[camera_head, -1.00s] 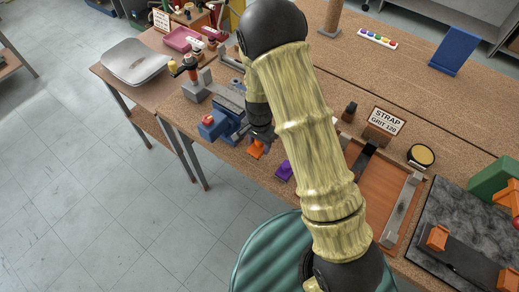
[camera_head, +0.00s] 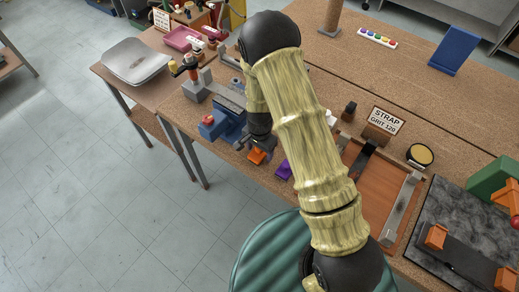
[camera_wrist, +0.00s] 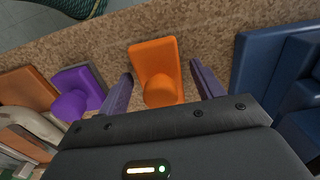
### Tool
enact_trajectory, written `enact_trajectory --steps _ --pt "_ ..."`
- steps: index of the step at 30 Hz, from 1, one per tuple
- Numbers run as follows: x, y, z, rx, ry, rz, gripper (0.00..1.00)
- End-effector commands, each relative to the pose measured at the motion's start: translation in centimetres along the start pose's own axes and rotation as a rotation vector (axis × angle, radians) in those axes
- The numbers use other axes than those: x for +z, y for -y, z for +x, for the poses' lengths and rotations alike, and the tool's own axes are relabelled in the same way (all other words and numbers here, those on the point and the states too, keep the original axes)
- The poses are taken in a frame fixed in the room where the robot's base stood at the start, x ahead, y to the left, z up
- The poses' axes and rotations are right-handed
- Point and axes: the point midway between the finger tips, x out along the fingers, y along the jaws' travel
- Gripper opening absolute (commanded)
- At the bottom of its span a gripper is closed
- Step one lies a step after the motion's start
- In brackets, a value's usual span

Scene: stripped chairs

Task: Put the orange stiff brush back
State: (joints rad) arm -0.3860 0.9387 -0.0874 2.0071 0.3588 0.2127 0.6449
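The orange stiff brush (camera_wrist: 155,58), an orange block with a round knob, is at the front edge of the cork workbench in the wrist view. In the head view the brush (camera_head: 257,156) shows just below my gripper (camera_head: 257,144), partly covered by it. In the wrist view my gripper (camera_wrist: 160,76) is open, its two fingers on either side of the brush. Gaps show between the fingers and the knob. Whether the brush rests fully on the bench is hard to tell.
A purple brush (camera_wrist: 75,95) lies to the left in the wrist view. A blue vise (camera_head: 222,126) stands close on the other side. A wooden tray (camera_head: 381,200) and a "STRAP GRIT 120" sign (camera_head: 386,121) are farther right. A green stool (camera_head: 268,255) stands in front.

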Motion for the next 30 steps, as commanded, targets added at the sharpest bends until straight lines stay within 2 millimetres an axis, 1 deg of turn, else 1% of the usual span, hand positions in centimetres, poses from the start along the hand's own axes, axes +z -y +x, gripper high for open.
enact_trajectory --steps 7,10,13,20,30 --pt "0.0 0.0 -0.2 0.000 0.000 0.000 0.67" --pt "0.0 0.1 -0.6 -0.001 -0.001 -0.001 0.67" --pt "0.0 0.1 -1.4 -0.002 -0.001 -0.002 0.67" --pt "0.0 0.1 -4.7 -0.003 -0.003 -0.002 0.67" --pt "0.0 0.1 -10.2 -0.004 -0.003 -0.001 0.67"
